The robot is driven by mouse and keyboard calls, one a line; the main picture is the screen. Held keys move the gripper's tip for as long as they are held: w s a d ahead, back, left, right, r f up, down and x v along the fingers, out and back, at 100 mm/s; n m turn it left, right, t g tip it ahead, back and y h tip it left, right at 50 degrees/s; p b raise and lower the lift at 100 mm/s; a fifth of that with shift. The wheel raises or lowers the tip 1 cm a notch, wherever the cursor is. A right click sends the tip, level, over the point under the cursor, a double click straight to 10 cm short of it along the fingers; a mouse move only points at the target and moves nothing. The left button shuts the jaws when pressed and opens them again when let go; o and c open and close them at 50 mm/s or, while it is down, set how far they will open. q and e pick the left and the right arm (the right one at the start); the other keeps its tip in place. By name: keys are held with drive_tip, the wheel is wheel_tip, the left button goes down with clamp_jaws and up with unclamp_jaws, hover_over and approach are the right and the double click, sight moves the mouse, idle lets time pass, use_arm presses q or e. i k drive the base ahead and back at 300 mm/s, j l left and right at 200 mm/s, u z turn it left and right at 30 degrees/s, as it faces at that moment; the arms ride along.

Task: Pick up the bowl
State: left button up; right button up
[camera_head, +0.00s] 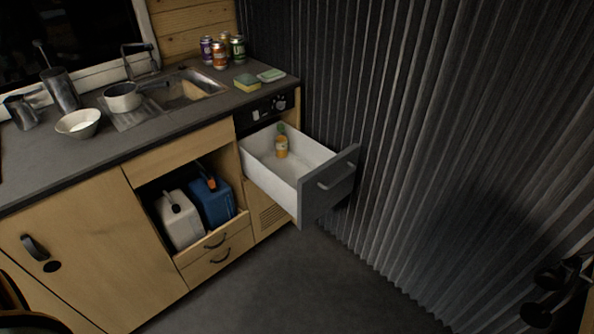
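The bowl (79,123) is pale and shallow. It stands upright on the dark counter (62,160), left of the sink and close to the pot, and looks empty. A dark shape at the lower right edge seems to be my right gripper (553,289), far from the bowl. It is too dark to show whether its fingers are open. Dark curved parts at the lower left corner may be my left arm; no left fingertips show.
A pot (122,97) and metal cup (61,90) stand near the bowl. Several cans (218,55) and sponges (246,82) sit beyond the sink (184,92). An open drawer (262,174) holding a bottle (281,147) juts over the floor. Canisters (181,221) fill a cubby.

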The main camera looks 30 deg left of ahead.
sight(64, 125)
drive_tip(key=u, duration=2.15)
drive_tip(key=z, duration=0.45)
drive_tip(key=i+j, duration=0.05)
